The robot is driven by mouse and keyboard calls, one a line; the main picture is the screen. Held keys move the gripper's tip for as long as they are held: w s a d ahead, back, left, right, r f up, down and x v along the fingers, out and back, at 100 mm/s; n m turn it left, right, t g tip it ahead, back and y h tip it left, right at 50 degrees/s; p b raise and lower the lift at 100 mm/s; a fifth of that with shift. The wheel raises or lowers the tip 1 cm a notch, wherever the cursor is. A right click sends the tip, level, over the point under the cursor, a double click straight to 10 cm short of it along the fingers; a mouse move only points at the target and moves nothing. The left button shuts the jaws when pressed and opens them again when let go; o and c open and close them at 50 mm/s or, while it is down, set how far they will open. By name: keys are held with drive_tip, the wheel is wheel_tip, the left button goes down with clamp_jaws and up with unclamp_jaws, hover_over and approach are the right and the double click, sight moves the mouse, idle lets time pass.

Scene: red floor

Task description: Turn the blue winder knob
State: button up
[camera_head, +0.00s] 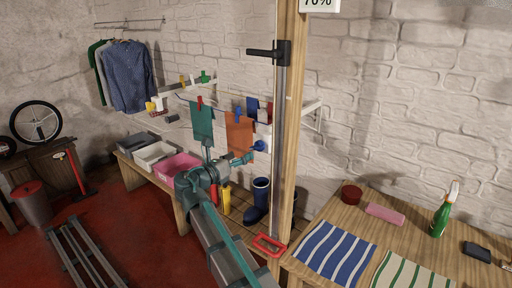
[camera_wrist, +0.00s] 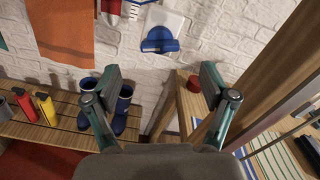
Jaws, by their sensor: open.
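The blue winder knob (camera_wrist: 160,40) sits on a white plate (camera_wrist: 165,20) on the white brick wall, at the top middle of the wrist view. In the head view the knob (camera_head: 260,146) shows just left of the wooden post. My gripper (camera_wrist: 161,78) is open and empty, its two fingers spread to either side below the knob in the wrist view. In the head view my gripper (camera_head: 246,158) is close to the knob; whether they touch I cannot tell.
The wooden post (camera_head: 286,100) stands just right of the knob. Green and orange cloths (camera_head: 240,135) hang to its left. Blue boots (camera_head: 258,198) and bottles stand on the bench below. A table with striped cloths (camera_head: 335,250) is at right.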

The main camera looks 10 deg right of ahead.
sight(254, 148)
drive_tip(key=p+x, duration=0.2)
drive_tip(key=x, duration=0.7)
drive_tip(key=c, duration=1.2)
drive_tip(key=shift+o, duration=0.2)
drive_tip(key=shift+f+m, duration=0.1)
drive_tip(key=shift+m, duration=0.2)
